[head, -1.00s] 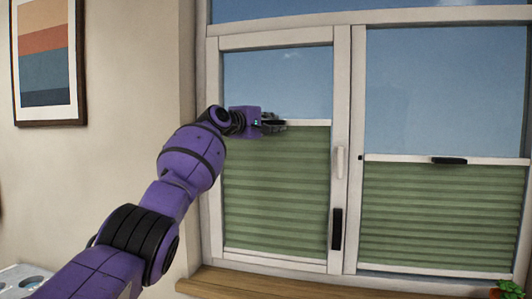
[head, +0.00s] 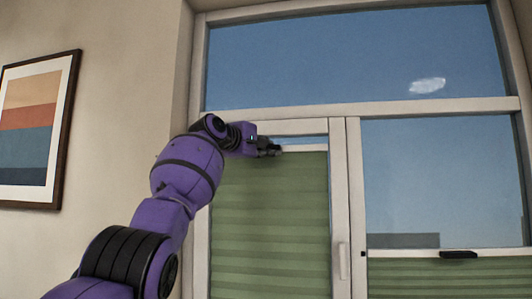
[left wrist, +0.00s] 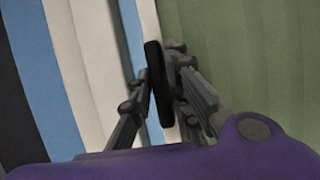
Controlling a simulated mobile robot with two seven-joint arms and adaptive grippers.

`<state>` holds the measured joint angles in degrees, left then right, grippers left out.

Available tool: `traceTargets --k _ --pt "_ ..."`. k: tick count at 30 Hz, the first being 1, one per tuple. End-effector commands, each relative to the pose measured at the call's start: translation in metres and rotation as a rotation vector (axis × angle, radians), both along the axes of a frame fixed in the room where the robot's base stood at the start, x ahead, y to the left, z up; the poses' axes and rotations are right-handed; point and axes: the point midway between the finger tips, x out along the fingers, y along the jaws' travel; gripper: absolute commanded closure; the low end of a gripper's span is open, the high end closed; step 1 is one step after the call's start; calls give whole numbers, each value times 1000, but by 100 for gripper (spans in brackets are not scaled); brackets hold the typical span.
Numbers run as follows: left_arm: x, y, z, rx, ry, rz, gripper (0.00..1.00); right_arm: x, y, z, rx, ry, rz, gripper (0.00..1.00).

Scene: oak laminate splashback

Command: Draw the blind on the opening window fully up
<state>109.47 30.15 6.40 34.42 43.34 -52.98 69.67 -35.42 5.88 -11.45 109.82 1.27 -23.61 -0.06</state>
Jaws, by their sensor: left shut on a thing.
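The opening window (head: 341,200) is the left pane, with a white handle (head: 343,257) on its frame. Its green pleated blind (head: 270,225) covers nearly the whole pane. The blind's pale top rail (head: 305,148) is close under the top of the frame, with a thin strip of sky above it. My left gripper (head: 268,147) is at this rail, shut on the blind's black handle. In the left wrist view the black handle (left wrist: 156,82) is between the fingers, beside the white rail (left wrist: 150,35) and green blind (left wrist: 245,60). My right gripper is not in view.
The right pane has its own green blind (head: 450,278), lower down, with a black handle (head: 458,254) on its rail. A bare fixed pane (head: 350,60) is above both. A framed striped picture (head: 35,130) hangs on the wall at left.

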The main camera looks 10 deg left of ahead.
Motion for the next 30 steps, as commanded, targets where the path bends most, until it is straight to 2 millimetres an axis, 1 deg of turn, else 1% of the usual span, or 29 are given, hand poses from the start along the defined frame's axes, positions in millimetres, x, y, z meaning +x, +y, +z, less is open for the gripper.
traceTargets --k 1,8,9,12,23,26,30 --pt "-2 2 8 1 -16 6 100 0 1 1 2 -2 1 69" --pt "-3 2 10 0 -20 6 100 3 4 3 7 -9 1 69" --pt "-3 2 10 0 -20 6 81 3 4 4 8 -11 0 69" --pt "-4 2 10 -1 -19 5 69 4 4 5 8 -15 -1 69" --pt "-4 2 6 -1 -13 2 69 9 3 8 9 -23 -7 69" --pt "-8 4 6 -2 -12 1 69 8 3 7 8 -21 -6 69" --pt "-20 10 6 -1 -14 2 69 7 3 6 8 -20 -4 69"
